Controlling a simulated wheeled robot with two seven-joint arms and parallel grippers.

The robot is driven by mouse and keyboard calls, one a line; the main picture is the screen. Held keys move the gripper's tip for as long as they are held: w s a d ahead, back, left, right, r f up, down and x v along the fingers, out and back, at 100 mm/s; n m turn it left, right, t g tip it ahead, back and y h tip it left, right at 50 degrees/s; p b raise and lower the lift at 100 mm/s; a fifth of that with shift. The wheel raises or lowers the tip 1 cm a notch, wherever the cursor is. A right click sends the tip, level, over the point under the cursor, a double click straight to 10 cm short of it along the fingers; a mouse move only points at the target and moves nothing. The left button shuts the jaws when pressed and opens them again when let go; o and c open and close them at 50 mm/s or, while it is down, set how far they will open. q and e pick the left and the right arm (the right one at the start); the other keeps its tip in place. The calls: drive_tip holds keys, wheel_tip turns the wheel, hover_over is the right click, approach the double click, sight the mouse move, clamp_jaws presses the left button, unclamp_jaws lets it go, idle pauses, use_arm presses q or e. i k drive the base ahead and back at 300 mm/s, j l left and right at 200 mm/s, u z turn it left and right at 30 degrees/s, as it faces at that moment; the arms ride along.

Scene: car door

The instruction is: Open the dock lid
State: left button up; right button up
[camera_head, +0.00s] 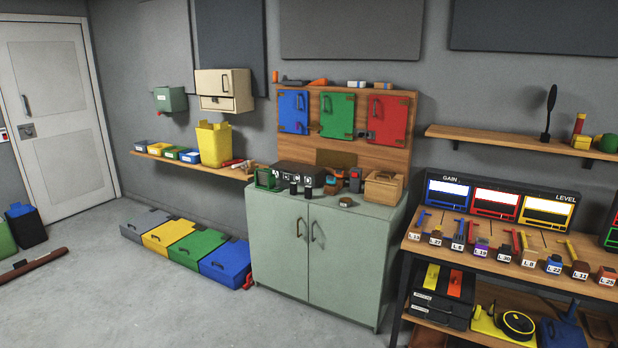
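No part is clearly recognisable as the dock, so I cannot tell which lid is meant. On the green-grey cabinet (325,255) stand a black unit (298,174) with small light squares on its front and a wooden box (384,187) with what looks like a closed lid and handle. On the floor to its left is a row of low bins with grey, yellow (167,236), green (196,249) and blue (226,263) lids, all looking shut. Neither of my grippers is in view.
The cabinet doors are shut; blue (293,112), green (337,115) and red (387,118) panels hang above. A workbench (510,250) with several labelled tools and coloured display units stands at right. A white door (55,115) is at left. The left foreground floor is mostly clear.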

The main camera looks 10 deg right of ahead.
sight(295, 168)
drive_tip(key=i+z, duration=0.3)
drive_tip(key=i, duration=2.25)
